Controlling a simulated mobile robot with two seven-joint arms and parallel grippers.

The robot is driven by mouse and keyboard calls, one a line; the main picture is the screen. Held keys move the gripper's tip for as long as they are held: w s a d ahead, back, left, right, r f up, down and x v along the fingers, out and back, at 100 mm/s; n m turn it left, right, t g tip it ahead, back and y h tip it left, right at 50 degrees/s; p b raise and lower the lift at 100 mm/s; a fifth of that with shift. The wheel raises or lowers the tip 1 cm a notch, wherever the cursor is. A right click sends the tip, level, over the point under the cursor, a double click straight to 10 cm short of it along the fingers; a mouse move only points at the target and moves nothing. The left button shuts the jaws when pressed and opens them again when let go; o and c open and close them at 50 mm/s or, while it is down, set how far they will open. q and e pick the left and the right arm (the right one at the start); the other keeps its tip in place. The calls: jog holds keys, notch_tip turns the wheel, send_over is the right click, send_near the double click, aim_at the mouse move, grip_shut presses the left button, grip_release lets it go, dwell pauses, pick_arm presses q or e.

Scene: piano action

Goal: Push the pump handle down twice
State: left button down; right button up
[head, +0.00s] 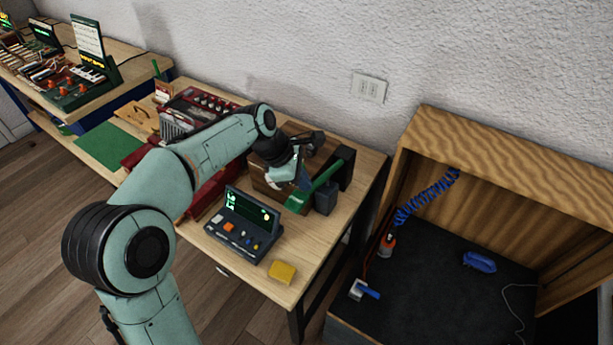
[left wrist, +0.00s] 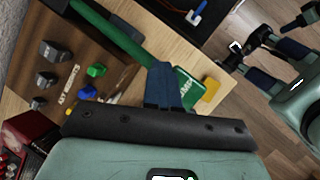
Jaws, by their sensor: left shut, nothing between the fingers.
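The pump handle (head: 326,181) is a green lever that runs from a dark post (head: 345,165) down toward the front left. It ends in a flat green paddle with white lettering (left wrist: 187,88). My left gripper (head: 304,181) is shut and empty, with blue fingertips close to the paddle end of the lever. In the left wrist view the fingers (left wrist: 164,88) overlap the handle where the lever meets the paddle. I cannot tell whether they touch it. The left forearm covers part of the table behind.
A dark console (head: 240,222) with a screen and coloured buttons stands left of the handle. A yellow block (head: 283,271) lies near the front edge. A wooden box with metal pieces (left wrist: 58,53) lies beside the lever. A wooden cabinet (head: 510,165) stands to the right.

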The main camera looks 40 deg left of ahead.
pick_arm(q)
jog(key=shift+s+f+b, duration=0.4)
jog(key=shift+f+b, duration=0.05)
jog(key=shift+f, duration=0.3)
pick_arm(e)
jog(key=shift+s+f, duration=0.15)
jog(key=shift+f, duration=0.35)
pick_arm(q)
jog(key=shift+r, duration=0.15)
pick_arm(e)
jog(key=shift+r, duration=0.15)
dwell(0.4)
